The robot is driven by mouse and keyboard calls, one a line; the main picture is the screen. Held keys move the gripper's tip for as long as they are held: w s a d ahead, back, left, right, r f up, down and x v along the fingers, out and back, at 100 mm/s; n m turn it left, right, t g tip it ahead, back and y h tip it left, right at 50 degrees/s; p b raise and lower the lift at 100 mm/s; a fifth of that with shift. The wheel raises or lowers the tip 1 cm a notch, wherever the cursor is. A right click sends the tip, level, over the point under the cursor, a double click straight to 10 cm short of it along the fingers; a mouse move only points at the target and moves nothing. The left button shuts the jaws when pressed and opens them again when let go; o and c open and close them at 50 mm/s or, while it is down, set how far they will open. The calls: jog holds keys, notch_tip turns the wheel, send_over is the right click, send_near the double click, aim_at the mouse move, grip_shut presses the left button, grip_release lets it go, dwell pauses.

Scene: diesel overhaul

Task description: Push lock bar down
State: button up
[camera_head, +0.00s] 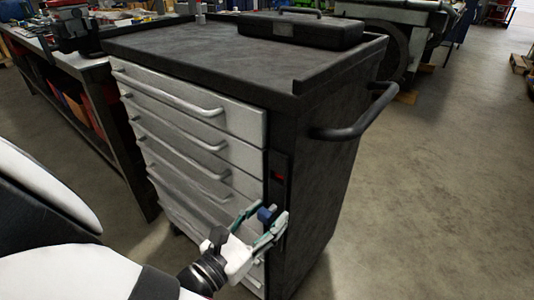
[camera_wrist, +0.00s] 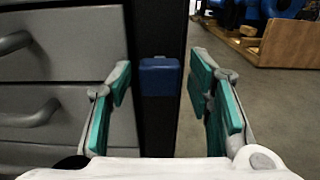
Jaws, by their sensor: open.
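The lock bar (camera_head: 280,160) is a dark upright strip at the front right edge of the tool cabinet (camera_head: 318,200), with a small red mark (camera_head: 279,176) on it. A blue block (camera_head: 266,214) sits lower on this edge. It also shows in the wrist view (camera_wrist: 160,77), in front of the dark upright strip. My gripper (camera_head: 270,211) is open, with one teal-padded finger on each side of the blue block. In the wrist view (camera_wrist: 161,75) there are gaps between the block and both fingers. I cannot tell whether the fingertips reach past it.
Grey drawers with bar handles (camera_head: 170,92) lie left of the strip. A black push handle (camera_head: 360,115) sticks out on the cabinet's right side. A black case (camera_head: 300,30) lies on top. A workbench (camera_head: 100,90) stands at the left. The floor (camera_head: 430,190) at the right is clear.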

jog(key=v, duration=1.2)
